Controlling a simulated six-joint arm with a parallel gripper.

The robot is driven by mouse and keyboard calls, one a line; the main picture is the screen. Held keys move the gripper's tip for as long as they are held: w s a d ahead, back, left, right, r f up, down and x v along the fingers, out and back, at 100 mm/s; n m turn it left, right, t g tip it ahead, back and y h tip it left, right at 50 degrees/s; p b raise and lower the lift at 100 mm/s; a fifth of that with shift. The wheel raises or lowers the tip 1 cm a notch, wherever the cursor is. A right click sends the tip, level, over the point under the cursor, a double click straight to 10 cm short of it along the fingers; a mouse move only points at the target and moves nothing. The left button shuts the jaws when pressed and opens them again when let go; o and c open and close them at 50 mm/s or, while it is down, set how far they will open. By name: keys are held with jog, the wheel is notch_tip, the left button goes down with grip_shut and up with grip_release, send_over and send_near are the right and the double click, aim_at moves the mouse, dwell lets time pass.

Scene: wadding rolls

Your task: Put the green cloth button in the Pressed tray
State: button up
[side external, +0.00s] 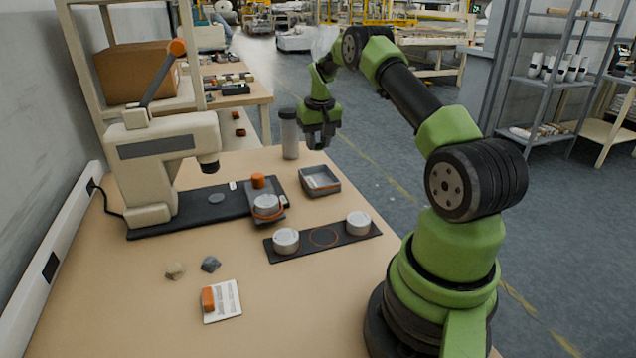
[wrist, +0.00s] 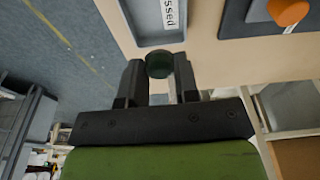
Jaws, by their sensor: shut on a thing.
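My gripper (side external: 318,146) is shut on the green cloth button (wrist: 159,65), a small dark green round piece between its two fingertips in the wrist view (wrist: 160,80). In the side external view the button cannot be made out. The gripper is raised above the far end of the table, behind the grey Pressed tray (side external: 324,192) and higher than it. In the wrist view the tray (wrist: 147,30) lies just beyond the fingertips, with part of its label showing. The button appears apart from the tray.
A cream press (side external: 165,150) stands on the left, with a round die and an orange knob (side external: 258,181) on its dark base. A dark strip (side external: 323,238) holds two metal round pieces. A grey cylinder (side external: 290,134) stands near the gripper. A card (side external: 228,301) and small lumps lie in front.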

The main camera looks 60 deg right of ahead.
aim_at(319, 183)
jog(key=f, duration=1)
jog(key=shift+s+d, duration=0.15)
jog(key=shift+d, duration=0.05)
jog(key=o, duration=0.3)
jog(key=shift+f, duration=0.15)
jog(key=shift+o, duration=0.6)
